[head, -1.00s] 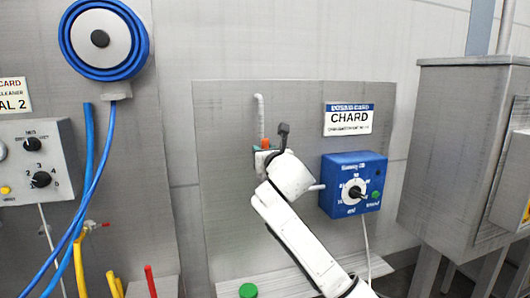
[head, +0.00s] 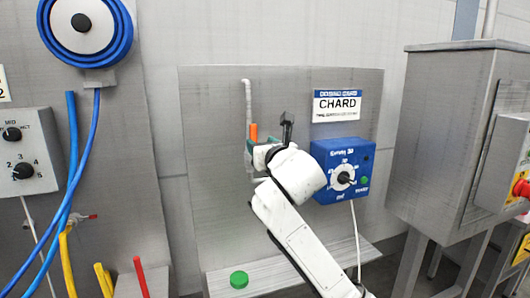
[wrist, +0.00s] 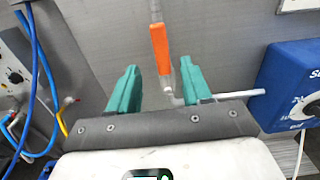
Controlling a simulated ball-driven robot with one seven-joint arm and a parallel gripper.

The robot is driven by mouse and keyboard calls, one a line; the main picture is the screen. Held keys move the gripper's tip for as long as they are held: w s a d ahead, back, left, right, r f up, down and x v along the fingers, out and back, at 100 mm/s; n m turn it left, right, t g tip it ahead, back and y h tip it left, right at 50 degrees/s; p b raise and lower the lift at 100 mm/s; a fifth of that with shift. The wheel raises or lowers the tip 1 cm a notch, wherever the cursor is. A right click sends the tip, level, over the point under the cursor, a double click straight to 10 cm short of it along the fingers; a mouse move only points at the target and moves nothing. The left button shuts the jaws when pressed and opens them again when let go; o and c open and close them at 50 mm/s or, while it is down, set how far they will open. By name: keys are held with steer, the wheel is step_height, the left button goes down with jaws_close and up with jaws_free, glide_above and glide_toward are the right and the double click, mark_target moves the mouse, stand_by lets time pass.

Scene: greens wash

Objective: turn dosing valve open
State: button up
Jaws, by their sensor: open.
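The dosing valve has an orange handle (wrist: 160,48), close to upright in the wrist view, in line with a pale pipe (wrist: 155,10). In the head view the handle (head: 253,132) shows just above my gripper (head: 259,153), beside the pipe (head: 247,100). My gripper has teal fingers and is open. In the wrist view the handle appears between the fingertips (wrist: 160,78), its lower end nearer the right finger. I cannot tell whether a finger touches it. The valve body is partly hidden behind the right finger. The CHARD sign (head: 337,105) is at right on the panel.
A blue hose reel (head: 85,28) and grey control box (head: 25,155) are at left. A steel cabinet (head: 440,140) stands at right. A green cap (head: 239,280) sits low on a ledge.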

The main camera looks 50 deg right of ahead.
steer(key=shift+v, duration=1.1)
